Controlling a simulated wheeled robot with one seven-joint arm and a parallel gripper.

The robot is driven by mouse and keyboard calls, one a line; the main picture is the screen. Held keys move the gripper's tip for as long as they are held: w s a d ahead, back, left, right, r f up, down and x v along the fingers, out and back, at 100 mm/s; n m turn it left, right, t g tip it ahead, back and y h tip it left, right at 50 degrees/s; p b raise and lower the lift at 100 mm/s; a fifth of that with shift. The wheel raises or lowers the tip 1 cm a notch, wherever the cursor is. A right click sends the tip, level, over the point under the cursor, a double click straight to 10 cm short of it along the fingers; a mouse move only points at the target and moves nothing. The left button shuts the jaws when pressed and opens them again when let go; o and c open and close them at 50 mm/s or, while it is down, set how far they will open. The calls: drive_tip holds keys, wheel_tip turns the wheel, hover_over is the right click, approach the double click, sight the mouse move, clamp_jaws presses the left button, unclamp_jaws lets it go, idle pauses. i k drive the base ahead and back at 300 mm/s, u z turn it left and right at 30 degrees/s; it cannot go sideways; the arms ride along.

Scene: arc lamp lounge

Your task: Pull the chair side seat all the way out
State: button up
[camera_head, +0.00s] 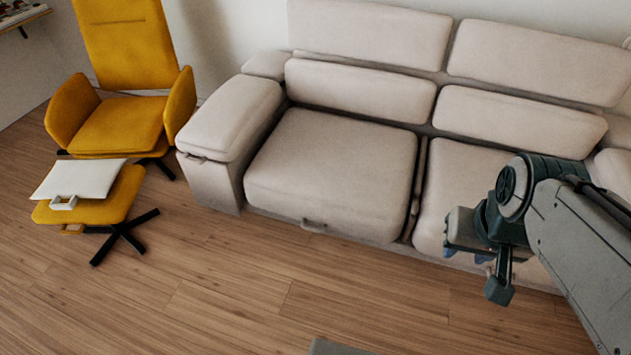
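The chair side seat (333,160) is the left beige sofa cushion, the one nearer the yellow armchair. It has a small pull handle (313,225) low on its front face. Its front edge sits about level with the right seat, so I see no clear pull-out. My gripper (482,264) is at the right, in front of the right seat, well apart from the handle. Its two fingers appear spread with nothing between them. My arm hides part of the right seat.
The right seat (455,185) is beside it. A yellow armchair (120,115) and a yellow footstool (122,200) with a white cushion-like pad (82,177) stand at the left. The wooden floor (260,290) before the left seat is clear. A grey edge shows at the bottom.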

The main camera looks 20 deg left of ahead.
sight(352, 176)
drive_tip(key=u, duration=0.65)
drive_tip(key=i, duration=1.2)
drive_tip(key=z, duration=0.65)
